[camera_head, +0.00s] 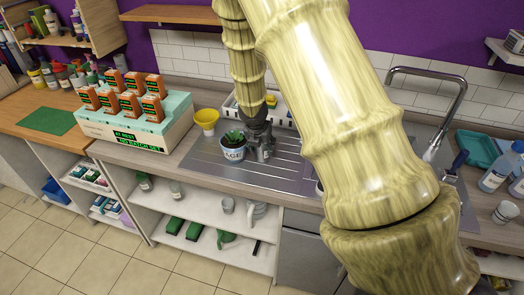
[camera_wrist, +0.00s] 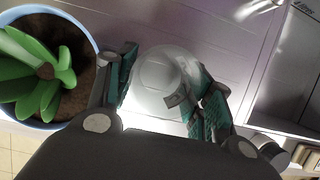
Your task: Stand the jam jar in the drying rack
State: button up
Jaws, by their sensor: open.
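In the wrist view, a clear, pale glass jar (camera_wrist: 163,72), apparently the jam jar, sits between the two fingers of my gripper (camera_wrist: 158,92). The fingers are open on either side of it; contact with the jar cannot be told. In the head view, my gripper (camera_head: 262,147) points down over the steel draining board (camera_head: 205,160), and the jar cannot be made out clearly there. A white rack (camera_head: 230,107), apparently the drying rack, stands behind my gripper against the tiled wall, partly hidden by my arm.
A potted plant (camera_head: 232,147) stands close left of my gripper and also shows in the wrist view (camera_wrist: 45,75). A yellow bowl (camera_head: 206,119) is behind it. A box of orange packs (camera_head: 140,125) stands further left.

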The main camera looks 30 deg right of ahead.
jog(key=shift+d+f, duration=0.2)
jog(key=shift+f, duration=0.25)
jog(key=shift+w+f, duration=0.15)
jog(key=shift+f, duration=0.1)
jog(key=c, duration=0.9)
jog(key=shift+r, duration=0.2)
